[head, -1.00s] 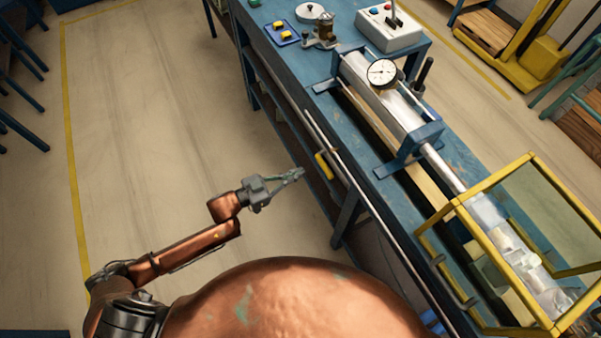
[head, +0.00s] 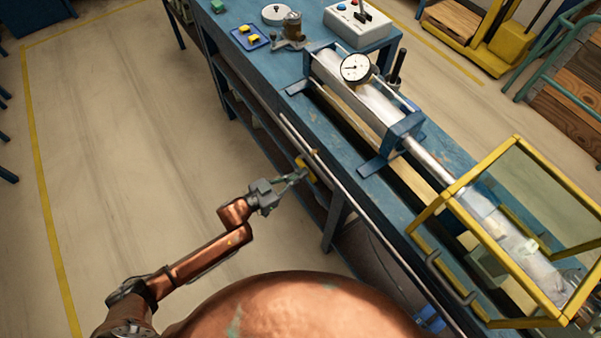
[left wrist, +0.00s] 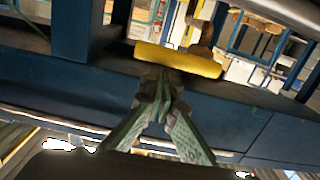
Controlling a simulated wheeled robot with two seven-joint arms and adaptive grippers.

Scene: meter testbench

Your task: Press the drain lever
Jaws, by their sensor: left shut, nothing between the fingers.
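The drain lever shows as a yellow grip (head: 305,165) on the near long side of the blue bench (head: 272,75). In the left wrist view the yellow grip (left wrist: 178,59) lies crosswise just beyond my fingertips. My left gripper (head: 301,176) is shut and empty, with its tips close beside the yellow grip. In the left wrist view the green-grey fingers of my left gripper (left wrist: 156,82) meet in a point just below the grip. I cannot tell whether they touch it. My right gripper is not in view.
A long metal rail (head: 345,188) runs along the bench's near side. On the bench are a metal cylinder with a dial gauge (head: 355,68), a yellow-framed clear guard (head: 520,215) and a white control box (head: 357,24). The floor (head: 130,130) to the left is clear.

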